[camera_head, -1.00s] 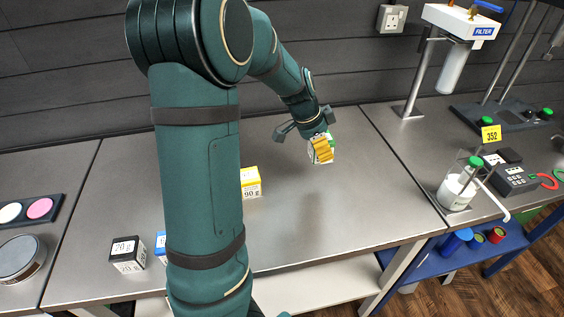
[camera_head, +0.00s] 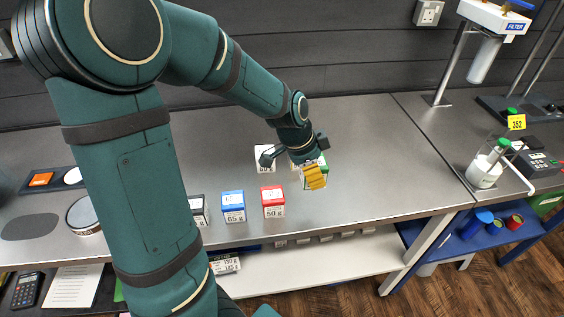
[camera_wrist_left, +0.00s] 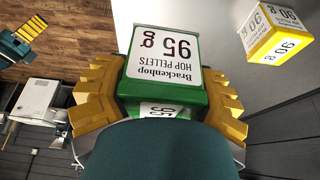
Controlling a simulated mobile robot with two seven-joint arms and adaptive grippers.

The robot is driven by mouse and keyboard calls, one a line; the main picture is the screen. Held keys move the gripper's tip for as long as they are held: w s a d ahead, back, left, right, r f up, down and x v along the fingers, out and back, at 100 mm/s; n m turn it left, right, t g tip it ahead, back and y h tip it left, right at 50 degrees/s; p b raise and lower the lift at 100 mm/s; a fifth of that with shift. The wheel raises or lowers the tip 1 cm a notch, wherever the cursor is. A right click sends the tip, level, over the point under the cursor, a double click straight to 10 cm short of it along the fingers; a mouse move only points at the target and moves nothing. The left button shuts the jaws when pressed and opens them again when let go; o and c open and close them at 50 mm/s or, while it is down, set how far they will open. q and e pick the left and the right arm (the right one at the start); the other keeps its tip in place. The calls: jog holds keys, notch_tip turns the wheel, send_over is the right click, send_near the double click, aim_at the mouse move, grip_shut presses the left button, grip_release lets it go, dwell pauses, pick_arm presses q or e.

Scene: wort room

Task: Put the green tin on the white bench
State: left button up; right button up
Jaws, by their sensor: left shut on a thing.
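The green tin (camera_wrist_left: 165,65) has a white label reading 95 g hop pellets. My left gripper (camera_wrist_left: 160,100) is shut on it, with yellow fingers on both sides. In the head view the left gripper (camera_head: 314,177) holds the tin above the grey steel worktop, and only part of the tin shows behind the fingers. A white low bench (camera_head: 330,259) lies below the worktop's front edge. My right gripper (camera_wrist_left: 30,30) shows small at the upper left of the wrist view; its opening is unclear.
Blue (camera_head: 233,207) and red (camera_head: 273,202) tins stand near the worktop's front edge, left of my gripper. A yellow tin (camera_wrist_left: 275,35) stands behind it. Several small labelled items line the white bench's back. A blue shelf (camera_head: 470,240) with tins lies to the right.

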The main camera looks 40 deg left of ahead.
pick_arm(q)
jog(key=b, duration=0.2)
send_over(314, 204)
jog(key=f, duration=0.4)
jog(key=s+a+f, duration=0.1)
jog(key=shift+f, duration=0.4)
notch_tip(314, 204, down, 4)
jog(key=shift+f+b, duration=0.1)
jog(key=shift+b, duration=0.55)
jog(key=o, duration=1.3)
